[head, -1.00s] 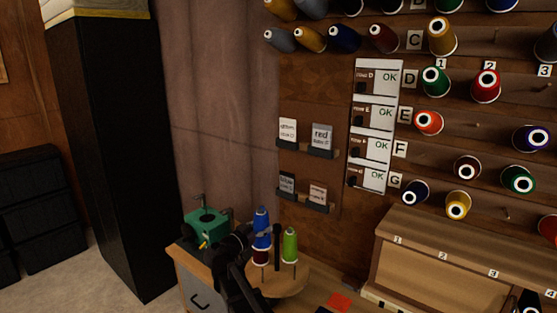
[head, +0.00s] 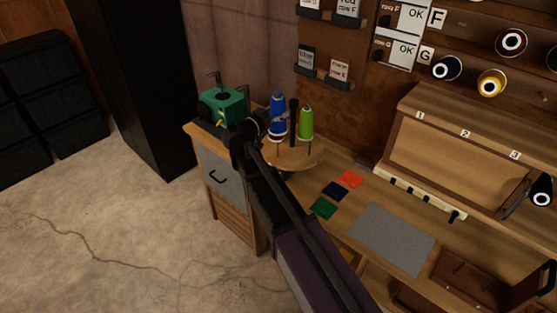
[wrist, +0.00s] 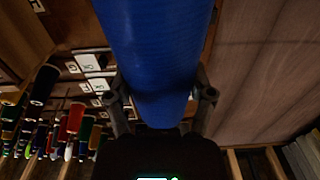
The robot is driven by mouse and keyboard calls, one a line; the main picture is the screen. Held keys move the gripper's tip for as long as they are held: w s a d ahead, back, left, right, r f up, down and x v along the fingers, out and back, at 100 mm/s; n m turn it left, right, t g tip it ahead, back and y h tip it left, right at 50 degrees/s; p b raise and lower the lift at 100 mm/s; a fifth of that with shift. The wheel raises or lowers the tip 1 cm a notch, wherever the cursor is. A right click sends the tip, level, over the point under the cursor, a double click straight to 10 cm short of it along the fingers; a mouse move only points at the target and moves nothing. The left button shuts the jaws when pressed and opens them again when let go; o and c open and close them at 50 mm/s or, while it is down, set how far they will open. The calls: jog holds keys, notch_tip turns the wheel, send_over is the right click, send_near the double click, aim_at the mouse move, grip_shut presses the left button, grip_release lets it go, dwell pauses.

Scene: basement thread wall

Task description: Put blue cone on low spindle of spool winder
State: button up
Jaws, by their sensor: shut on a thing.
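The blue cone (head: 278,104) is upright in the head view, with a grey finger across its lower part. In the wrist view the blue cone (wrist: 158,50) fills the upper middle, between the two fingers of my gripper (wrist: 160,98), which is shut on it. The cone appears over or in front of a round wooden stand (head: 300,154); I cannot tell whether it touches a spindle. A lime green cone (head: 306,122) stands on a thin spindle there, right of a dark post (head: 293,118). A green machine (head: 222,106) stands left of my gripper. Which is the winder is unclear.
The workbench holds red (head: 351,179), dark blue (head: 335,191) and green (head: 323,208) squares and a grey mat (head: 392,238). A wooden case (head: 462,150) stands at the back right. A black cabinet (head: 130,90) is behind left. The floor at left is clear.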

aim_at(278, 132)
jog(key=shift+f+b, duration=0.5)
jog(key=shift+f, duration=0.4)
notch_tip(278, 132, down, 6)
jog(key=b, duration=0.6)
jog(key=shift+f, duration=0.15)
jog(key=shift+f+b, duration=1.85)
jog(key=shift+b, duration=0.2)
jog(key=shift+f, duration=0.15)
jog(key=o, duration=1.2)
jog(key=shift+r, duration=0.2)
